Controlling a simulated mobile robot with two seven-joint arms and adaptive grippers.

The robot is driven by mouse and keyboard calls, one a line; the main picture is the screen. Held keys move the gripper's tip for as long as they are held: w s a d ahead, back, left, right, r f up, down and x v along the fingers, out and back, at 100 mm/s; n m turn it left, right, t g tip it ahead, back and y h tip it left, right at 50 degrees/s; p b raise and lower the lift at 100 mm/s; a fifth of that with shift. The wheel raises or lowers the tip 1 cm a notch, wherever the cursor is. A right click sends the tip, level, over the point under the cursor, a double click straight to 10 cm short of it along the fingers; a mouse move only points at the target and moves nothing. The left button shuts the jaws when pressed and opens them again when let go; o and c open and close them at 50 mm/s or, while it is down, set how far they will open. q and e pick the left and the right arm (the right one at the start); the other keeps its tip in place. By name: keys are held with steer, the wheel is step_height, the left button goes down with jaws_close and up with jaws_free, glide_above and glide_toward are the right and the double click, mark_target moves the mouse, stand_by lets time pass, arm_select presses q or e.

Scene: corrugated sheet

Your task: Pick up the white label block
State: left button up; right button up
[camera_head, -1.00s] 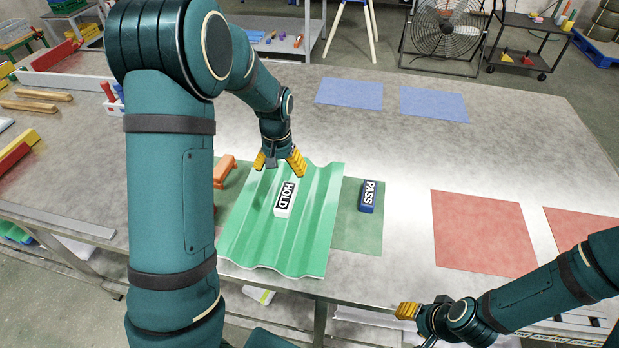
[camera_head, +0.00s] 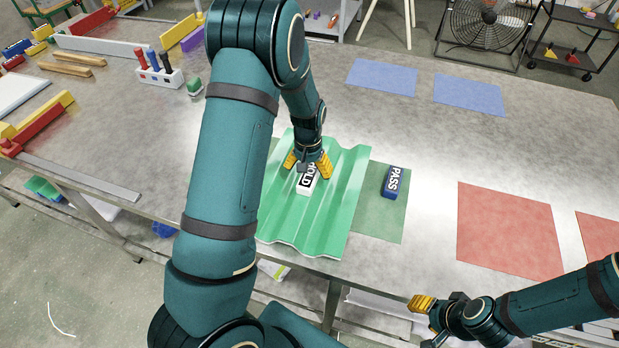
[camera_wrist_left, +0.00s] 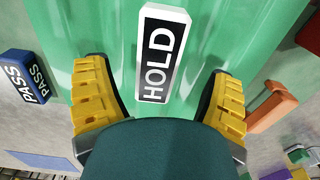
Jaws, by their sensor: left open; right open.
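The white label block (camera_head: 306,184), with HOLD on a black face, lies on the green corrugated sheet (camera_head: 330,215). My left gripper (camera_head: 307,163) is open above the sheet at the block's far end, its yellow fingers apart. In the left wrist view the block (camera_wrist_left: 163,50) lies between and ahead of the two open fingers (camera_wrist_left: 160,95), touching neither. My palm hides part of the view between the fingers. My right gripper (camera_head: 422,304) is off the front edge of the table at the lower right, away from the block.
A blue PASS block (camera_head: 396,182) stands on the green mat (camera_head: 385,225) right of the sheet. An orange clamp-like object (camera_wrist_left: 272,106) is beside the sheet. Red mats (camera_head: 510,230) and blue mats (camera_head: 382,77) lie flat. The table's right middle is clear.

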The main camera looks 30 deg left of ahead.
mark_target(309, 174)
arm_select(q)
step_height(309, 174, down, 3)
steer(key=shift+d+f, duration=0.1)
steer(key=shift+f, duration=0.05)
steer(key=c, duration=1.3)
